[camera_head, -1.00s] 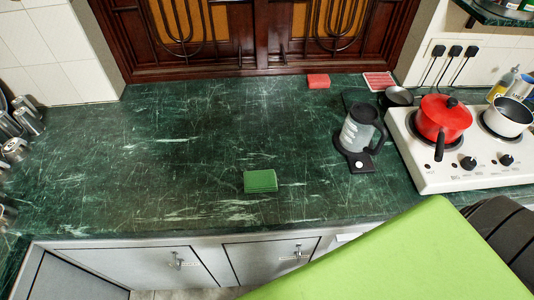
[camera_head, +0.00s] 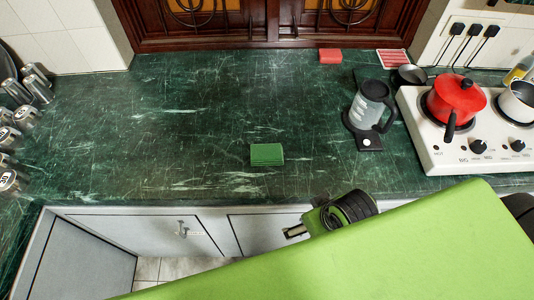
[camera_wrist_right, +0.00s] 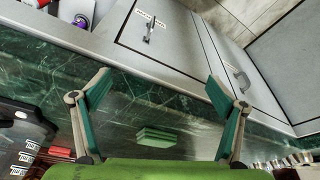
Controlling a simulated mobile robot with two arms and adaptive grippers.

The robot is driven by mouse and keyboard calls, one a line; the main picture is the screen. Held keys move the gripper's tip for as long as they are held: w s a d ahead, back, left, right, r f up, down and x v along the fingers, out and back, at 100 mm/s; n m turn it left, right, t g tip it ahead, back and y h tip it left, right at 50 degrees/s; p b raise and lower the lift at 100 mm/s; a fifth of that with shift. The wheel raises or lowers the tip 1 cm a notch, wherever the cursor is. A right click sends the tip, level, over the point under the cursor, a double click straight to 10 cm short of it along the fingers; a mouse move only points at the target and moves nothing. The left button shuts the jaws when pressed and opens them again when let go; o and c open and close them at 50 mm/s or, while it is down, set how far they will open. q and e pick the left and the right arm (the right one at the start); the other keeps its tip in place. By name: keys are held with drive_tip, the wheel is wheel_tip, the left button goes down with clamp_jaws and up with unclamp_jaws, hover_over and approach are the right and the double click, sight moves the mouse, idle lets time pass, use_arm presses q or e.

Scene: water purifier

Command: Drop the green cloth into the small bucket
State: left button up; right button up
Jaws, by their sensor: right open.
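The green cloth (camera_head: 267,154) is a small folded block lying on the dark green marble counter, near its front edge. It also shows in the right wrist view (camera_wrist_right: 157,137), between my fingers and some way beyond them. My right gripper (camera_wrist_right: 160,90) is open and empty, its two fingers spread wide. In the head view only part of my right wrist and gripper shows, in front of the counter edge; my green arm covers the rest. My left gripper is not in view. I cannot make out a small bucket in these frames.
Metal canisters (camera_head: 36,86) stand at the counter's left. A red block (camera_head: 330,56) lies at the back. The counter's middle is clear.

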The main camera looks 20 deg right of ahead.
drive_tip(key=w+a+r+y, duration=0.1)
drive_tip(key=w+a, duration=0.3)
drive_tip(key=w+a+r, duration=0.2)
drive_tip(key=w+a, duration=0.1)
drive_tip(key=w, duration=0.1)
drive_tip(key=w+a+r+g+y, duration=0.1)
drive_tip(key=w+a+r, duration=0.1)
drive_tip(key=w+a, duration=0.2)
drive_tip(key=shift+a+y, duration=0.3)
drive_tip(key=w+d+r+m+g+h, duration=0.3)
drive_tip(key=w+d+r+m, duration=0.2)
drive_tip(key=w+d+r, duration=0.45)
drive_tip(key=p, duration=0.1)
hover_over(267, 152)
drive_tip(key=f, duration=0.7)
drive_tip(key=shift+s+d, duration=0.25)
drive_tip(key=shift+d, duration=0.05)
drive_tip(key=shift+a+f+p, duration=0.15)
drive_tip(key=shift+f+p, duration=0.15)
drive_tip(key=shift+f, duration=0.35)
drive_tip(key=f, duration=0.4)
drive_tip(key=shift+w+a+f+p, duration=0.15)
drive_tip(key=shift+w+p, duration=0.05)
drive_tip(key=shift+p, duration=0.2)
drive_tip(key=c, duration=1.3)
